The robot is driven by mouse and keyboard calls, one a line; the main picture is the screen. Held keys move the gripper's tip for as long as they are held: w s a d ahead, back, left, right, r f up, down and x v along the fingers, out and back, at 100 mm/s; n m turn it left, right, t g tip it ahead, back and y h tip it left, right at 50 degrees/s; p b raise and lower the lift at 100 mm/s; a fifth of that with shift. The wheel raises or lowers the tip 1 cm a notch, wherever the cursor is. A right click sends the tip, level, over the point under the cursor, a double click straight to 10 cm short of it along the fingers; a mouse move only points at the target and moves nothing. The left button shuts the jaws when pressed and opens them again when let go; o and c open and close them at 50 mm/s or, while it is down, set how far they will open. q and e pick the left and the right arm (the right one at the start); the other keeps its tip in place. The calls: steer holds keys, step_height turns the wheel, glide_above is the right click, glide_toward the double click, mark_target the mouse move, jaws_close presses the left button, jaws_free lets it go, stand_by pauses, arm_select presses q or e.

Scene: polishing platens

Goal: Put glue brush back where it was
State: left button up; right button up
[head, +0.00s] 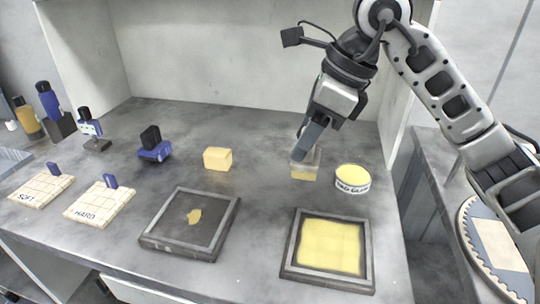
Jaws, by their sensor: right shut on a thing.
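My right gripper (309,143) comes down from the upper right. Its dark fingers are shut on the glue brush, which is mostly hidden between and behind them. Directly below the fingertips stands a small clear-walled square container (305,171) with yellow in its lower part. The brush's lower end is at or in the container's mouth; I cannot tell how deep. A round white tin (352,180) with a yellow top and dark lettering stands just to the right of it. My left gripper is not in view.
A yellow block (217,159) sits left of the container. In front are a dark framed platen (160,240) with a small yellow patch and another (300,274) covered in yellow. Pads marked SOFT (45,187) and HARD (100,203) and a blue-black tool (154,150) stand left.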

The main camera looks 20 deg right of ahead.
steer(key=shift+w+d+f+p, duration=0.5)
steer(key=shift+w+d+f, duration=0.15)
steer(key=shift+w+f, duration=1.55)
steer(key=shift+w+d+f+p, duration=0.5)
steer(key=shift+w+d+f, duration=0.15)
steer(key=shift+w+f, duration=1.55)
steer(key=shift+w+d+f+p, duration=0.5)
steer(key=shift+w+d+f, duration=0.15)
steer(key=shift+w+f, duration=1.55)
steer(key=o, duration=1)
steer(key=shift+c, duration=0.2)
steer(key=shift+r, duration=0.1)
steer(key=shift+r, duration=0.25)
steer(key=v, duration=1.1)
steer(key=shift+r+b, duration=0.3)
steer(key=shift+r, duration=0.1)
